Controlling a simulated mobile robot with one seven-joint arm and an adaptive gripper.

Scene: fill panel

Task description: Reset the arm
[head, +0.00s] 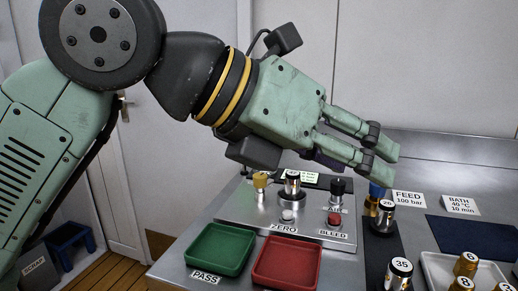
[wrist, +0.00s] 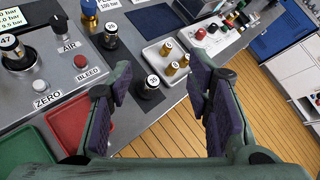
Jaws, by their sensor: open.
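My gripper (head: 383,160) reaches right over the metal bench in the head view, its two fingers apart with nothing seen between them. In the wrist view the open fingers (wrist: 162,78) stand on either side, their dark purple pads facing each other. Clearance below the fingers is hard to tell.
A panel (head: 245,210) with ZERO and BLEED buttons stands below my forearm. Green PASS (head: 218,250) and red (head: 288,262) trays lie in front. A white tray (head: 440,267) with several brass parts sits right. A dark blue mat (head: 468,235) is bare.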

